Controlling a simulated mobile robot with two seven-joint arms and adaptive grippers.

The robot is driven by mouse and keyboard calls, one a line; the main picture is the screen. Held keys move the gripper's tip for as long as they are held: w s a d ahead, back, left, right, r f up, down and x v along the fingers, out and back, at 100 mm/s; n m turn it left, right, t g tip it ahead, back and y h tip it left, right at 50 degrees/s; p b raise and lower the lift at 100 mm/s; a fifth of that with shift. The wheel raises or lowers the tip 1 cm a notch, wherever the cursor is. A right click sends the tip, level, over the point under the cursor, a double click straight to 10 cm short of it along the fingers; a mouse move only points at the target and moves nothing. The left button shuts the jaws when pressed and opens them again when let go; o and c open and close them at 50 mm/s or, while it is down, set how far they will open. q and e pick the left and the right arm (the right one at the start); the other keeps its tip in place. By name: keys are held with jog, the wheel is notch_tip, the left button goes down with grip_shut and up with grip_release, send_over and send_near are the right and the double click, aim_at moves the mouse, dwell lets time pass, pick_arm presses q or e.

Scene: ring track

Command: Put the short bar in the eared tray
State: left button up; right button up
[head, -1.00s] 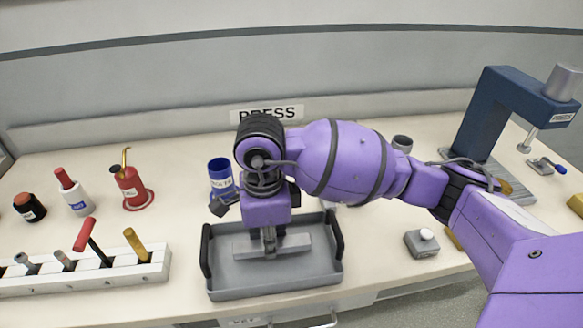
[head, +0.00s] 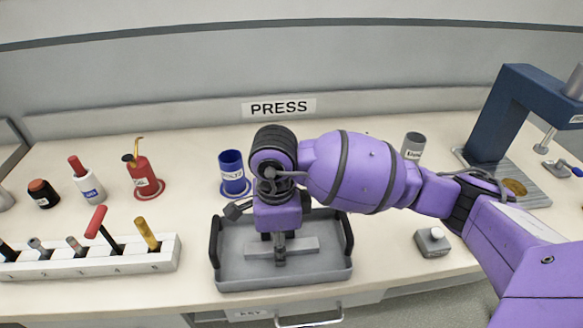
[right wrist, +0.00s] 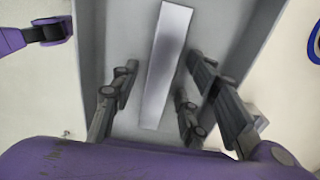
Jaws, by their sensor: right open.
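The short grey bar (head: 305,244) lies flat inside the grey eared tray (head: 285,283), which has a dark upright handle at each end. The bar also shows in the right wrist view (right wrist: 167,55), lying on the tray floor. My right gripper (head: 280,257) is over the middle of the tray, pointing down. In the right wrist view its fingers (right wrist: 160,75) are spread, one on each side of the bar with gaps between. The gripper hides part of the bar in the head view.
A white rack (head: 90,262) with several tools stands left of the tray. A blue cup (head: 232,168) and a red oil can (head: 142,175) stand behind. A blue press (head: 505,115) and a small grey button box (head: 432,243) are at the right.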

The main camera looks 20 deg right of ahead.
notch_tip(320, 180, up, 12)
jog(key=shift+r+p, duration=0.25)
jog(key=shift+p, duration=0.05)
dwell(0.7)
dwell(0.3)
